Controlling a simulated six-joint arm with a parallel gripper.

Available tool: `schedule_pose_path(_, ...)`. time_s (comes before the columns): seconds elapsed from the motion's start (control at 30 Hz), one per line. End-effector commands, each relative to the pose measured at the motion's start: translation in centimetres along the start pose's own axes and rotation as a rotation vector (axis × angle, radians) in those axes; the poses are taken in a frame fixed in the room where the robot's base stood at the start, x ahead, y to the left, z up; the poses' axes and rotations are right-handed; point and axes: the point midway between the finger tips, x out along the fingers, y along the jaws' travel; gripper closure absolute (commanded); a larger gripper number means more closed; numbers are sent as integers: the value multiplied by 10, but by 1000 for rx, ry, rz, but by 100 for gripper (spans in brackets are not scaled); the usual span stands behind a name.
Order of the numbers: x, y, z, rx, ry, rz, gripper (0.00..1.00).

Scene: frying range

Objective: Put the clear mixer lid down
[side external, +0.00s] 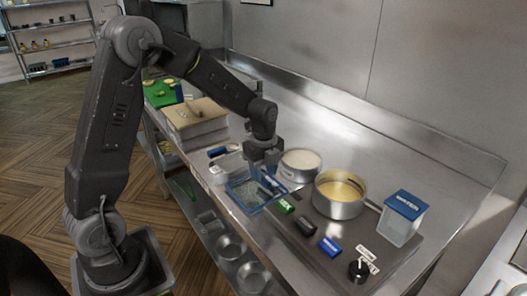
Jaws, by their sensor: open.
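My gripper (263,160) is open and points down over the steel counter (340,140). Just below it is a shallow clear piece with a blue rim (244,197), lying near the counter's front edge. It may be the clear mixer lid, but I cannot tell for sure. The fingertips are small and partly hidden against it, so I cannot tell whether they touch it. A clear container with a blue lid (405,206) stands upright at the right.
Two round pans, one with pale contents (300,176) and one with yellow contents (340,208), stand right of my gripper. Green, black and blue small blocks (305,226) and a black knob (358,270) lie in front. Boxes (195,125) stand at the left.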

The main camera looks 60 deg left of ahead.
Motion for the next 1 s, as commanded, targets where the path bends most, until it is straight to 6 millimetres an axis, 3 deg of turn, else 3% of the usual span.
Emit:
schedule_pose_path(0.3, -68, 0, 0, 0, -1, -4, 58)
schedule_pose_path(0.67, -106, 8, -6, -57, -4, -21, 58)
schedule_pose_path(0.77, -124, 26, -20, -198, -8, -70, 58)
schedule_pose_path(1.0, -161, 100, -63, -750, 65, -246, 58)
